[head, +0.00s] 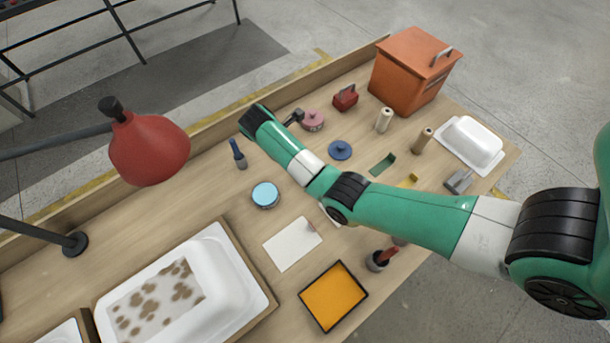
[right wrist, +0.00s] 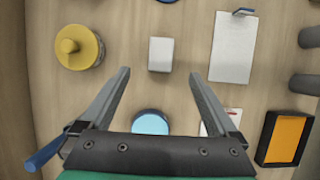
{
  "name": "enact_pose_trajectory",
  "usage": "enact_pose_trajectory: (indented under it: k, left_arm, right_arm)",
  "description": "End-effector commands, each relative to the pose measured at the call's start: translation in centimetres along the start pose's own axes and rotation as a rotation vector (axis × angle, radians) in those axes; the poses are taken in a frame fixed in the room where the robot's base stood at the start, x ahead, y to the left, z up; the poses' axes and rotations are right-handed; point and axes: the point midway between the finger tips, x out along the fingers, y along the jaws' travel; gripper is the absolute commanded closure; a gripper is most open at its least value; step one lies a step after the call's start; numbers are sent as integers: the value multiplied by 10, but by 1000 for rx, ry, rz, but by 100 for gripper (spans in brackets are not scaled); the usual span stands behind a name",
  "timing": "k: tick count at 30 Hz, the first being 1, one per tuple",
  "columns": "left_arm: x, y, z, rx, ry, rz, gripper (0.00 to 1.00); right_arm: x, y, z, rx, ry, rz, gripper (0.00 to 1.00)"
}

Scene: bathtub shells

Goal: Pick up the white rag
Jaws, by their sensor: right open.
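A small white block-shaped piece (right wrist: 160,54), which looks like the folded white rag, lies on the wooden bench in the right wrist view. It is just beyond the fingertips of my right gripper (right wrist: 160,74), roughly centred between them. The gripper is open and empty, its two fingers spread wide. In the head view my right arm crosses the bench and hides this white piece. My left gripper is in neither view.
A yellow round thing (right wrist: 78,47) lies left of the white piece. A white sheet (right wrist: 232,45) with a blue-handled tool lies right of it. A blue tin (head: 265,194), a flat white sheet (head: 290,245) and an orange tray (head: 333,296) are nearby. A red lamp (head: 150,148) overhangs the bench's left side.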

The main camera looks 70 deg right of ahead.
Motion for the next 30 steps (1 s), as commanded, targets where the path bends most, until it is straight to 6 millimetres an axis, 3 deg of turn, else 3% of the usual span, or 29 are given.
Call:
enact_pose_trajectory:
  k: [9,18,27,30]
  left_arm:
    - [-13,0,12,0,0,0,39]
    - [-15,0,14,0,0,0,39]
    - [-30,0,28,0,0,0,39]
    - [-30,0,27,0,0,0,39]
  right_arm:
    - [52,-1,0,0,-1,-1,5]
    - [66,0,0,0,-1,2,5]
    - [113,-4,-1,0,0,0,5]
    - [114,-3,0,0,0,3,5]
